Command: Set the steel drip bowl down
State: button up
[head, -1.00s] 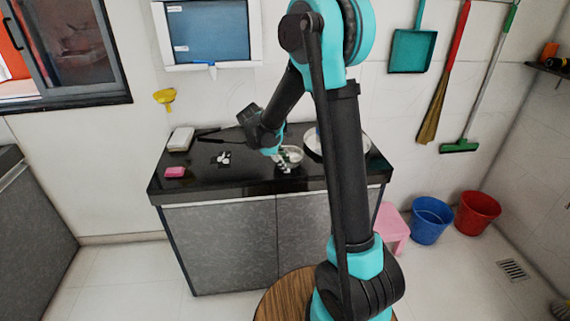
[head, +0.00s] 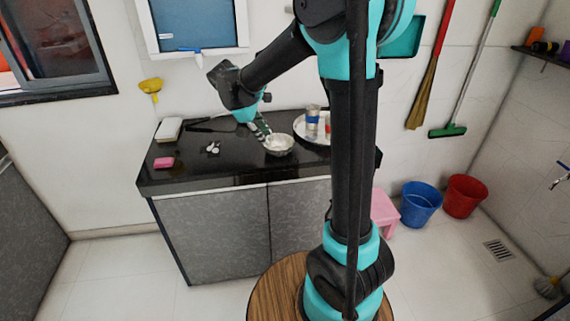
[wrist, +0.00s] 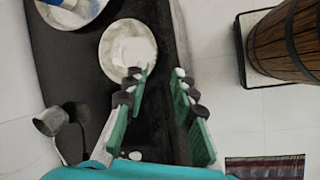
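The steel drip bowl (head: 279,145) sits on the black counter (head: 240,168), left of the plate, with its open top up. In the wrist view the bowl (wrist: 128,46) appears pale and round, its lower right rim by the tip of the left finger. My gripper (head: 264,132) is just behind and left of the bowl in the head view. In the wrist view my gripper (wrist: 161,73) has its fingers spread with nothing between them. Whether the left finger touches the rim, I cannot tell.
A plate (head: 302,134) with a can (head: 312,120) stands right of the bowl. A small metal cup (wrist: 51,121) shows in the wrist view. A pink block (head: 164,162) and small white items (head: 213,147) lie at left. The counter's front is clear.

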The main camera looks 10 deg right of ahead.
jog(key=s+d+f+m+y, duration=0.1)
jog(key=s+d+f+m, duration=0.2)
jog(key=s, duration=0.4)
jog(key=s+d+f+m+t+y, duration=0.1)
jog(key=s+d+f+m, duration=0.3)
jog(key=s, duration=0.4)
jog(key=s+d+f+m+t+y, duration=0.1)
jog(key=s+d+f+m+y, duration=0.2)
jog(key=s, duration=0.5)
jog(key=f+m, duration=0.1)
jog(key=m, duration=0.1)
jog(key=shift+s+d+f+m, duration=0.15)
jog(key=shift+s+f+m, duration=0.15)
jog(key=shift+m, duration=0.1)
